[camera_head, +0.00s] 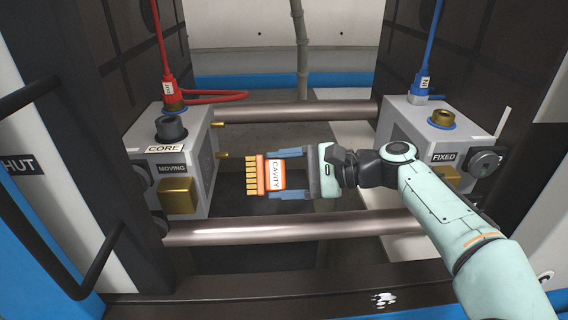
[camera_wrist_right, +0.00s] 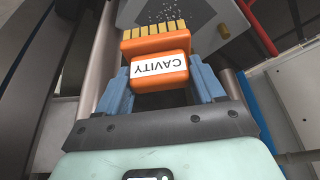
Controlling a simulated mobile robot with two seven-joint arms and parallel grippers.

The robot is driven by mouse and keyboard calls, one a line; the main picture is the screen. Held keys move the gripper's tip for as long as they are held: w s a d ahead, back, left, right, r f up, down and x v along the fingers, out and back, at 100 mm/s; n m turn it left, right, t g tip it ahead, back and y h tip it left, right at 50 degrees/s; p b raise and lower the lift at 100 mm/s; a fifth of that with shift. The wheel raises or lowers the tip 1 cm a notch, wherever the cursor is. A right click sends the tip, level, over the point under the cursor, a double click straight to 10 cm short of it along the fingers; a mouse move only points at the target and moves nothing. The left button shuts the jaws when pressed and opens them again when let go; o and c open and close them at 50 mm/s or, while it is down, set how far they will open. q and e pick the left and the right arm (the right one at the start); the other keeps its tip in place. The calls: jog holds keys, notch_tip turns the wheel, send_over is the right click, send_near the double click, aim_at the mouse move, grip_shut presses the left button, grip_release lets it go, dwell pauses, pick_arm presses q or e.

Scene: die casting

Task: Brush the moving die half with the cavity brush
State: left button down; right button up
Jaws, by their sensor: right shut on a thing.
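The moving die half (camera_head: 176,160) is a grey block at the left in the head view, labelled MOVING, with a CORE plate on top. Its face toward the gap also shows at the top of the right wrist view (camera_wrist_right: 185,22). My right gripper (camera_head: 288,174) is shut on the orange cavity brush (camera_head: 274,174), labelled CAVITY. The brush's yellow bristles (camera_head: 251,175) point left toward the moving die half, with a gap between them in the head view. In the right wrist view the brush (camera_wrist_right: 158,68) sits between the blue fingers. My left gripper is not in view.
The fixed die half (camera_head: 440,135) stands at the right. Two steel tie bars (camera_head: 300,228) cross the gap, one behind and one in front of the brush. Gold guide pins (camera_head: 217,125) stick out from the moving half. Red (camera_head: 168,75) and blue hoses hang above.

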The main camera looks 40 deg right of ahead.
aim_at(264, 175)
jog(key=shift+s+a+r, duration=0.1)
jog(key=shift+a, duration=0.05)
jog(key=shift+w+a, duration=1.95)
jog(key=shift+a, duration=0.3)
jog(key=shift+w+a+p, duration=0.4)
jog(key=shift+w+a, duration=0.25)
jog(key=shift+a, duration=0.15)
